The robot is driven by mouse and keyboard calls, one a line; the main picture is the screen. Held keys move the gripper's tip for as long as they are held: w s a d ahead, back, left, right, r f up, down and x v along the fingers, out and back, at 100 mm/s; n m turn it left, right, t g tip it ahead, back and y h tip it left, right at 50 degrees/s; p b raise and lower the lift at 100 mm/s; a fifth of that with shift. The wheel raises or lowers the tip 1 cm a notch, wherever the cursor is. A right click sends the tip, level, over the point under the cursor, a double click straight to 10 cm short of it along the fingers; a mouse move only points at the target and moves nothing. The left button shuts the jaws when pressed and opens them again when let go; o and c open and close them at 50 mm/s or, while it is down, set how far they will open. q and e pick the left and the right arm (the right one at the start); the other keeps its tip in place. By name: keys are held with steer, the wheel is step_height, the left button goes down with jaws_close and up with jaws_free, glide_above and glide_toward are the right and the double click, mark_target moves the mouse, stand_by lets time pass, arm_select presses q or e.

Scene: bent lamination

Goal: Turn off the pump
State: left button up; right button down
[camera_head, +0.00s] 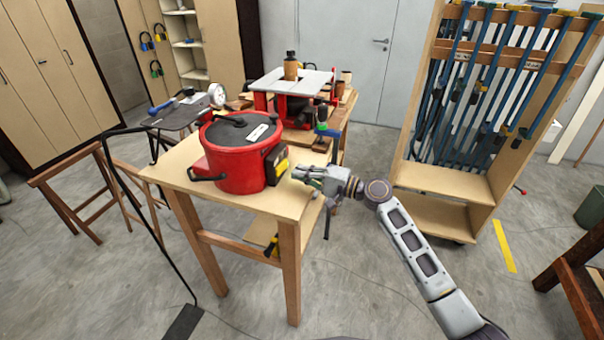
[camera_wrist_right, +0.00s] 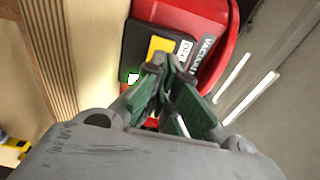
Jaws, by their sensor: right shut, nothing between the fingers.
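The pump is a round red vacuum unit (camera_head: 233,158) with a dark lid and a gauge, standing on a light wooden table (camera_head: 265,203). On its right side is a black control box (camera_head: 274,166) with a yellow label (camera_head: 282,165). In the right wrist view the red body (camera_wrist_right: 180,12), the black box and the yellow label (camera_wrist_right: 160,47) show close ahead, with a small bright green-white patch (camera_wrist_right: 133,77) at the box's lower edge. My right gripper (camera_head: 300,174) is shut and empty, its fingertips (camera_wrist_right: 168,68) close to the box; contact cannot be told. My left gripper is not in view.
A red router table (camera_head: 297,82) with a grey top stands behind the pump. A wooden rack of blue clamps (camera_head: 480,85) stands at the right. Floor between table and rack is mostly clear.

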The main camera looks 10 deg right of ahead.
steer(key=shift+s+d, duration=0.2)
steer(key=shift+d, duration=0.35)
steer(key=shift+s+d+f, duration=0.1)
steer(key=shift+s+d, duration=0.2)
steer(key=shift+d, duration=0.05)
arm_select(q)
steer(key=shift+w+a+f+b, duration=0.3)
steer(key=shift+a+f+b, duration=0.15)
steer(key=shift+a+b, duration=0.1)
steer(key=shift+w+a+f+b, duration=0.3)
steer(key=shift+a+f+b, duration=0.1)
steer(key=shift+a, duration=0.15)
arm_select(e)
steer(key=v, duration=0.8)
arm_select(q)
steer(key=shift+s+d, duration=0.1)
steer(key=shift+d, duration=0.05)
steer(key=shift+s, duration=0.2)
